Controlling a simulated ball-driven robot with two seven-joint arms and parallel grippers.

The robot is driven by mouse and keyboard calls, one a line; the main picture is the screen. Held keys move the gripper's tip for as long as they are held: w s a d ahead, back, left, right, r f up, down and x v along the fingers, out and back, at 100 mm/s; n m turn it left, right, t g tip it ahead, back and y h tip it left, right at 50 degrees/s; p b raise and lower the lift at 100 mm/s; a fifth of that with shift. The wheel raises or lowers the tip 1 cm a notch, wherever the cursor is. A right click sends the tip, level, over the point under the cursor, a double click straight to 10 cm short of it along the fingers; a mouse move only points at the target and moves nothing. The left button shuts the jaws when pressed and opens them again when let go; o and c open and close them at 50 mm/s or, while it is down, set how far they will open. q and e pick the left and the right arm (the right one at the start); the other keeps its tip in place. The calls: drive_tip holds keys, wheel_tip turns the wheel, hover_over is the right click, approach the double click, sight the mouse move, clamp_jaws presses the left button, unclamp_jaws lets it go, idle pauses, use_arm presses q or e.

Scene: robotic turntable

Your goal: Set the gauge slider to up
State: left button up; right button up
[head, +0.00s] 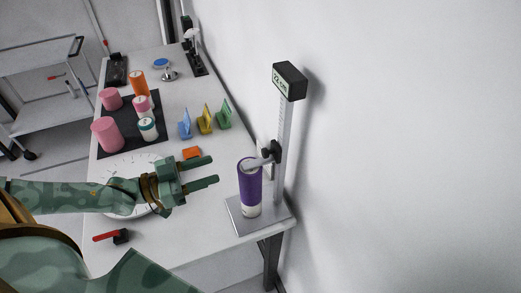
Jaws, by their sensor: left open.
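The gauge (284,145) stands at the near right end of the table, with an upright scale post and a box on top reading about 22 cm. Its black slider (273,151) is partway up the post, with a pale arm reaching left over a purple cylinder (250,186). The cylinder stands upright on the gauge's grey base plate (275,222); the arm appears to rest on or just at its top. My left gripper (216,170) is open and empty, left of the cylinder, fingers pointing right toward it. My right gripper is not in view.
A dark mat (118,122) with pink, orange and white-green cylinders lies farther back. Blue, yellow and green wedges (205,120) stand near the wall. A white round dial (115,170) lies under my left arm. A red-handled switch (112,236) is near the front. A wall bounds the right side.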

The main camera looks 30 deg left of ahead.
sight(263, 153)
use_arm(q)
drive_tip(key=x, duration=1.2)
drive_tip(key=shift+w, duration=0.2)
drive_tip(key=shift+w+d, duration=0.45)
drive_tip(key=shift+d, duration=0.05)
drive_tip(key=shift+w+d, duration=0.2)
drive_tip(key=shift+w, duration=0.1)
drive_tip(key=shift+s+a, duration=0.1)
drive_tip(key=shift+s, duration=0.05)
drive_tip(key=shift+c, duration=0.4)
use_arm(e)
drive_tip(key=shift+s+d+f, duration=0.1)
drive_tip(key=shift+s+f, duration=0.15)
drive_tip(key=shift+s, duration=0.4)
